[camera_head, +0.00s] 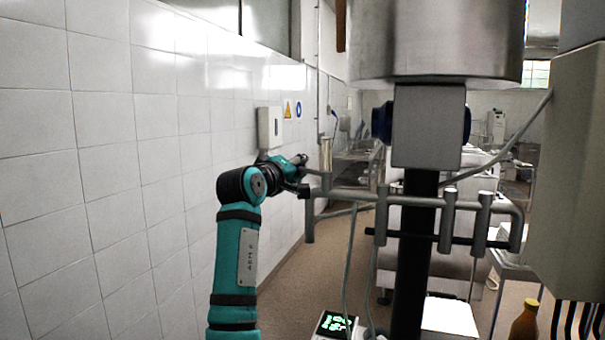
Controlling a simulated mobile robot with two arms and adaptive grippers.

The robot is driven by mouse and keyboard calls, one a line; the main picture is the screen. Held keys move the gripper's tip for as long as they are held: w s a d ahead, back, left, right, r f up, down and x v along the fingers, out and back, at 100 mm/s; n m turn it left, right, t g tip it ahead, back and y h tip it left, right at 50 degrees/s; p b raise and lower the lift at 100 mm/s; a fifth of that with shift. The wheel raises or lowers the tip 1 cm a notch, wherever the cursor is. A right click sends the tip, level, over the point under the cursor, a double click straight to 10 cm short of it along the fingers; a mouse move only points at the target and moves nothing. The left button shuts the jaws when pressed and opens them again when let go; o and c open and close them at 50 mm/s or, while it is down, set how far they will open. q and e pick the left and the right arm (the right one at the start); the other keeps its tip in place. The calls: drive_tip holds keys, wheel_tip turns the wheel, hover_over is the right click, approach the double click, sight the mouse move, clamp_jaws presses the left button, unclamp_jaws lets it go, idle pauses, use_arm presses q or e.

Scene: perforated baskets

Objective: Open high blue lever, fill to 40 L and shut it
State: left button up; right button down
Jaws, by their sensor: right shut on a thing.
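Blue rounded parts (381,122) show on both sides of a grey box (428,127) under a large steel vessel (437,40). I cannot tell whether either is the blue lever. A small display (335,324) with green figures is at the bottom; its reading is not legible.
A white tiled wall (110,180) runs along the left. A dark vertical column (414,250) stands under the grey box, and grey cables hang near it. A large grey cabinet (570,170) bounds the right. A brown bottle (525,322) stands at the lower right.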

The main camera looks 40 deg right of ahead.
drive_tip(key=shift+a+f+n+t+y, duration=0.1)
drive_tip(key=shift+a+n+t+y, duration=0.55)
drive_tip(key=shift+t, duration=0.55)
drive_tip(key=shift+s+a+n+t+y, duration=0.1)
drive_tip(key=shift+a+n+t+y, duration=1.1)
drive_tip(key=shift+n+t, duration=0.5)
drive_tip(key=shift+a, duration=0.1)
drive_tip(key=shift+r, duration=0.2)
drive_tip(key=c, duration=1.2)
unclamp_jaws()
drive_tip(key=shift+s+r, duration=0.1)
drive_tip(key=shift+s, duration=0.25)
drive_tip(key=shift+o, duration=1.3)
drive_tip(key=shift+w, duration=0.1)
drive_tip(key=shift+w, duration=0.1)
drive_tip(key=shift+a, duration=0.1)
